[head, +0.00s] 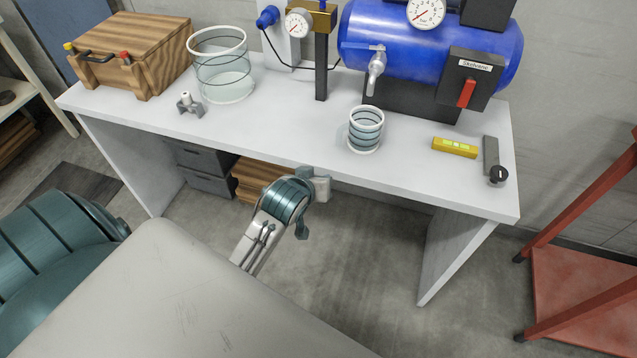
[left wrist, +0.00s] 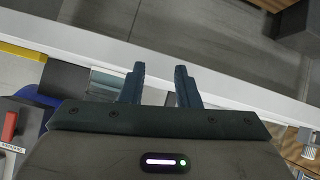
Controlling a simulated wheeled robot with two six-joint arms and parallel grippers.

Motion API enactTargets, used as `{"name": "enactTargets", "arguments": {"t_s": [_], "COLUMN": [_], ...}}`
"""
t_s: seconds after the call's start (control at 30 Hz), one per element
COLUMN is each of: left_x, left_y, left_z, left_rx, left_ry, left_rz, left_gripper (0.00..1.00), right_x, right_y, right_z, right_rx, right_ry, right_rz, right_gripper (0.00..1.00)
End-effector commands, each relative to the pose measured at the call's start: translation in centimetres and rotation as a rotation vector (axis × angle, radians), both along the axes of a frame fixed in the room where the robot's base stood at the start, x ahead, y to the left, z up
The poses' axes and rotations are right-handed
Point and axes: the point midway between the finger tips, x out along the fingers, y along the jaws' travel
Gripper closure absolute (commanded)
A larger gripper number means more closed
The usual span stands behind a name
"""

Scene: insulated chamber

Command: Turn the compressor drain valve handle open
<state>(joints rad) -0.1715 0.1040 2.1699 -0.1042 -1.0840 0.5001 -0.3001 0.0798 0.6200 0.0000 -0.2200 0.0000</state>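The blue compressor tank (head: 415,45) stands on the back right of the white bench. A silver tap-like drain valve (head: 376,70) hangs from its front left, with a lever on top. A grey box labelled "Skelvane" with a red handle (head: 466,93) is at the tank's right; the red handle also shows in the left wrist view (left wrist: 10,126). My left gripper (head: 316,187) is at the bench's front edge, well apart from the valve. In the left wrist view its two fingers (left wrist: 160,72) are spread with nothing between them. My right gripper is not in view.
A striped glass cup (head: 366,130) stands on the bench in front of the valve. A yellow level (head: 455,147) lies to its right. A large glass cylinder (head: 222,65), a small fitting (head: 188,104) and a wooden crate (head: 135,50) are left. The front-middle benchtop is clear.

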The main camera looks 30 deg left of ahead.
Motion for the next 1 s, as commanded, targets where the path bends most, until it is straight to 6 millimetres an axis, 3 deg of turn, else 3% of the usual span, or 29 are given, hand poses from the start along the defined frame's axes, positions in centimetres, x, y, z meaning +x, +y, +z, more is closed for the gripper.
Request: {"name": "enactTargets", "arguments": {"t_s": [0.1,0.27,0.47,0.77,0.9,1.0], "left_x": [0.0,0.0,0.8,5.7,8.8,11.7], "left_y": [0.0,0.0,0.1,1.1,1.6,2.0], "left_z": [0.0,0.0,1.5,9.3,14.7,19.0], "left_rx": [-0.001,-0.001,0.005,0.039,0.046,0.038], "left_ry": [0.000,0.000,0.026,0.256,0.389,0.469], "left_rz": [0.000,0.000,0.001,-0.008,-0.014,-0.011], "left_gripper": [0.71,1.00,1.00,1.00,1.00,1.00], "right_x": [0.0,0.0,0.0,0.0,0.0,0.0], "right_y": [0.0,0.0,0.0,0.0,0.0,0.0], "right_z": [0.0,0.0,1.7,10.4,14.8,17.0], "right_rx": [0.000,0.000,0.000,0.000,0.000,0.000], "right_ry": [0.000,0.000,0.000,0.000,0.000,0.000], "right_rz": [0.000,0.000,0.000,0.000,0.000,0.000], "right_gripper": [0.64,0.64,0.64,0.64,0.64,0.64]}}
